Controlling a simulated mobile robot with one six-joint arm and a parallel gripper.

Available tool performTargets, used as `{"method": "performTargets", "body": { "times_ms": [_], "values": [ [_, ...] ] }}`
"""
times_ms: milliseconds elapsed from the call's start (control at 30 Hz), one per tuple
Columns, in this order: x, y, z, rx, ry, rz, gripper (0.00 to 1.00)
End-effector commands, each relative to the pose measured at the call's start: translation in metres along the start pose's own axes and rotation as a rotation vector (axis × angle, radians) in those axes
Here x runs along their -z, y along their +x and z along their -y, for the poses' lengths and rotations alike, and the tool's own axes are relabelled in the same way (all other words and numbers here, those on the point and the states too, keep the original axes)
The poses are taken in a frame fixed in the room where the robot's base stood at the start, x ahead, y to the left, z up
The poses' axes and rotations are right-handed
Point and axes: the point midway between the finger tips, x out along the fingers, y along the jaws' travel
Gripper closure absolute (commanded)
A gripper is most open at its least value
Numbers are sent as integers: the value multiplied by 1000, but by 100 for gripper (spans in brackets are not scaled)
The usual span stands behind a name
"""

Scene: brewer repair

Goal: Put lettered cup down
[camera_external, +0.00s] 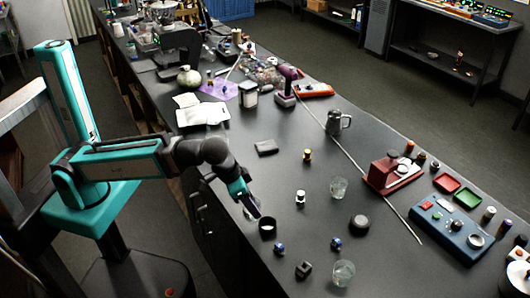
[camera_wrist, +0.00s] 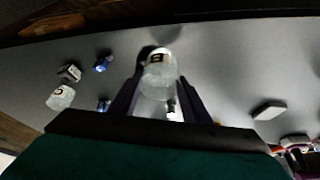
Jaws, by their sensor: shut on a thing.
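A clear glass cup with a black letter B on a pale label (camera_wrist: 160,72) is between my fingers in the wrist view. My gripper (camera_wrist: 158,95) is shut on it. In the outside view my gripper (camera_external: 255,211) is low over the near edge of the dark bench, and the held cup is hard to make out there. A second glass cup, lettered C (camera_wrist: 60,97), stands apart at the left in the wrist view.
Glass cups (camera_external: 339,188) (camera_external: 343,272) stand on the bench. Around my gripper are blue-and-white pieces (camera_external: 279,249) (camera_external: 336,243), a dark cube (camera_external: 304,269), a white piece (camera_external: 300,197) and a black puck (camera_external: 359,225). Bare bench lies between them.

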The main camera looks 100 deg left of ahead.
Motion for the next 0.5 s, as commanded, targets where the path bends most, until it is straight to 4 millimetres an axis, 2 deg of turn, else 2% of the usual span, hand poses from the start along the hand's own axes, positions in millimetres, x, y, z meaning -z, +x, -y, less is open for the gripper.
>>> {"method": "performTargets", "body": {
  "times_ms": [167, 367, 500],
  "values": [
    [9, 2, 10, 43, -103, -1, 81],
    [27, 8, 44, 104, -250, -1, 81],
    [40, 12, 74, 147, -353, -1, 81]
  ]
}}
